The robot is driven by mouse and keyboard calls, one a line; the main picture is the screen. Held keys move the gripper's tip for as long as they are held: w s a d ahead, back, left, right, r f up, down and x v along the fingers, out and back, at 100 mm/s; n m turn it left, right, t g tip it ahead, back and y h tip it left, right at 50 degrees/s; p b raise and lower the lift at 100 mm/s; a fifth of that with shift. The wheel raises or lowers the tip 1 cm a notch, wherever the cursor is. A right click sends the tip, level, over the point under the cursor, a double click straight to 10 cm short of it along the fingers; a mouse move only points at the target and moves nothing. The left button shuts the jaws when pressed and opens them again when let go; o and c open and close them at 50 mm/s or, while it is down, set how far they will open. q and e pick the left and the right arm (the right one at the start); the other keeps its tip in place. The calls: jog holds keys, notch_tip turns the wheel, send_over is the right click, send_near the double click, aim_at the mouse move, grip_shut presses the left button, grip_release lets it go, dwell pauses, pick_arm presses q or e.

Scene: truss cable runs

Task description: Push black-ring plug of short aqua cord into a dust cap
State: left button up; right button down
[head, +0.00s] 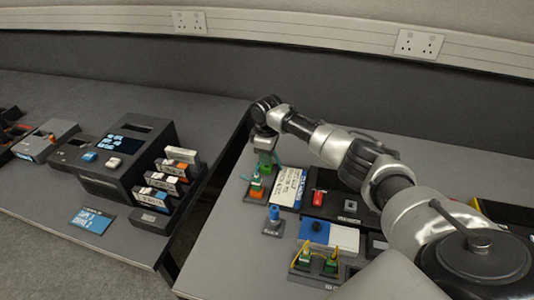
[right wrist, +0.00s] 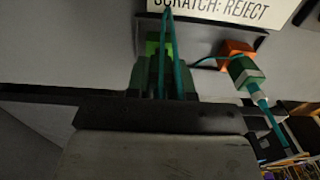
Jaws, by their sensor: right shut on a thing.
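My right gripper (head: 265,151) points down near the near-left edge of the right-hand table. It is shut on a green plug (head: 266,162), which also shows between the fingers in the right wrist view (right wrist: 152,47). An aqua cord (right wrist: 177,60) loops up from there. Beside it, another green plug (right wrist: 246,71) with a pale band stands at an orange cap (right wrist: 236,47); in the head view the orange cap (head: 256,193) is just below the gripper. I cannot make out a black ring. The held plug's tip is hidden. My left gripper is not in view.
A "SCRATCH: REJECT" card (head: 289,187) lies right of the gripper. A blue knob (head: 273,214), a blue-and-white block (head: 328,235) and green plugs with yellow cords (head: 318,260) stand nearer. A black device (head: 113,155) is on the left table, across a gap.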

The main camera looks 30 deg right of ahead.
jog(key=shift+f, duration=0.45)
jog(key=shift+p, duration=0.4)
dwell(0.5)
jog(key=shift+f, duration=0.4)
dwell(1.0)
jog(key=c, duration=0.9)
grip_release()
jog(key=shift+r+p, duration=0.1)
jog(key=shift+p, duration=0.25)
jog(key=shift+r+p, duration=2.4)
jog(key=shift+p, duration=0.05)
